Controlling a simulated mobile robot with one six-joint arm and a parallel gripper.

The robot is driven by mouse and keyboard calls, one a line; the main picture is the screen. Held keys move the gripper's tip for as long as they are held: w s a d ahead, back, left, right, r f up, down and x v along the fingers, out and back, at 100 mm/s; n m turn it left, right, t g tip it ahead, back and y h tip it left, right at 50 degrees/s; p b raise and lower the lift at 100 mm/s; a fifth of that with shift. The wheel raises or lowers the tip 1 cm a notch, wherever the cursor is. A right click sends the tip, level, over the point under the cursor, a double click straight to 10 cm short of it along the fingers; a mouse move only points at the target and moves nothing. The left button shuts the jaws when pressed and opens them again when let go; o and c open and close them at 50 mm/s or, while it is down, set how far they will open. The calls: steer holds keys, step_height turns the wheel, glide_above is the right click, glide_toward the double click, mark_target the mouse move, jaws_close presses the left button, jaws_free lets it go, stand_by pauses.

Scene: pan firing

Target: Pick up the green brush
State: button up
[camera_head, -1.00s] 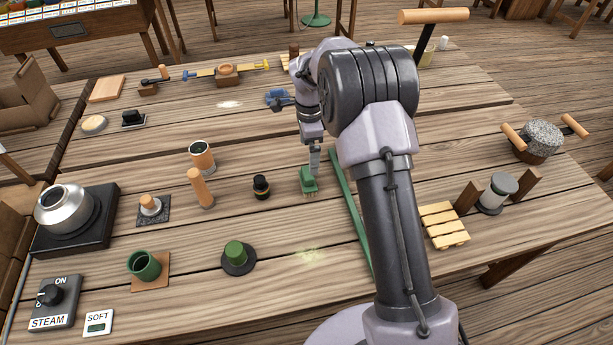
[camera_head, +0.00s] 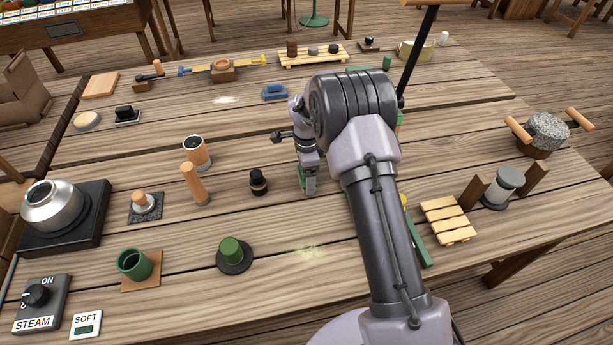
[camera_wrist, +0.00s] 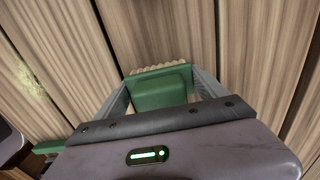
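The green brush (camera_head: 309,186) stands on the table below my wrist in the head view, partly hidden by my gripper. In the wrist view, the brush (camera_wrist: 160,90) lies between my two fingers, with its pale bristles on the far side. My gripper (camera_wrist: 162,84) has its fingers wide apart, one on each side of the brush. It also shows in the head view (camera_head: 307,178), low over the table. I cannot tell whether the fingers touch the brush.
A black bottle (camera_head: 258,182) stands just left of the brush, and a wooden-handled tool (camera_head: 194,184) farther left. A green hat-shaped piece (camera_head: 232,252) is nearer the front. A long green strip (camera_head: 418,243) lies right, partly behind my arm. Bare table lies in front of the brush.

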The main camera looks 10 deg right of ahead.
steer(key=c, duration=1)
steer(key=shift+o, duration=0.2)
steer(key=shift+r, duration=0.25)
step_height(320, 180, up, 3)
steer(key=shift+r+p, duration=0.2)
steer(key=shift+p, duration=0.65)
steer(key=s, duration=0.5)
steer(key=s+p, duration=0.1)
steer(key=s, duration=0.4)
steer(key=s+r, duration=0.1)
steer(key=s, duration=0.5)
steer(key=shift+p, duration=0.35)
steer(key=o, duration=0.8)
steer(key=c, duration=0.4)
